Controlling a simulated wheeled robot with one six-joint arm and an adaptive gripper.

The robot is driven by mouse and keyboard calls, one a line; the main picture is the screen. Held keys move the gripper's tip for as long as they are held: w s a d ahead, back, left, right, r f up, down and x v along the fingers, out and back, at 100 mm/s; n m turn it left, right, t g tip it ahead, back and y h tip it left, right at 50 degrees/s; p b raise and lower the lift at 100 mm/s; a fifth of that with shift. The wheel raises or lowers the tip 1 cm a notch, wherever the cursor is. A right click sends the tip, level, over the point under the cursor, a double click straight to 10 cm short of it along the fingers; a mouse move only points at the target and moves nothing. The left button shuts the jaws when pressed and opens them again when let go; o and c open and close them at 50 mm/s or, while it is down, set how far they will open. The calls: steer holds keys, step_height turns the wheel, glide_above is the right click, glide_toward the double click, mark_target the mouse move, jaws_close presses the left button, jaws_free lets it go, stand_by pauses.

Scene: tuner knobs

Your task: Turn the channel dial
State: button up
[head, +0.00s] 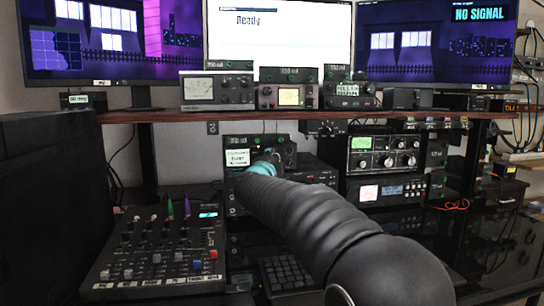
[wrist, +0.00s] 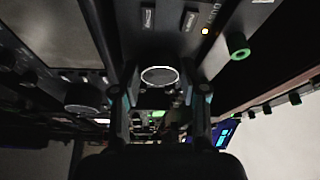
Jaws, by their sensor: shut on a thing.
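The channel dial (wrist: 160,76) is a round dark knob with a bright rim, on the face of a black radio unit. In the wrist view it sits between the two fingers of my gripper (wrist: 160,92), which is shut on it. In the head view my gripper (head: 265,163) reaches the front of a black unit (head: 237,142) with a small lit screen, under the shelf. My own arm and gripper hide the dial there, so its pointer and setting cannot be read.
Another dark knob (wrist: 82,98) and a green-ringed jack (wrist: 238,47) lie near the fingers. A mixer (head: 165,245) stands at the left and a stacked radio (head: 384,152) at the right. The shelf (head: 170,115) runs just above my gripper, below several monitors.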

stand_by(0.4)
steer(key=o, duration=0.9)
steer(key=s, duration=0.4)
steer(key=s+a, duration=0.1)
steer(key=s, duration=0.7)
steer(key=shift+a+f, duration=0.15)
steer(key=shift+f, duration=0.15)
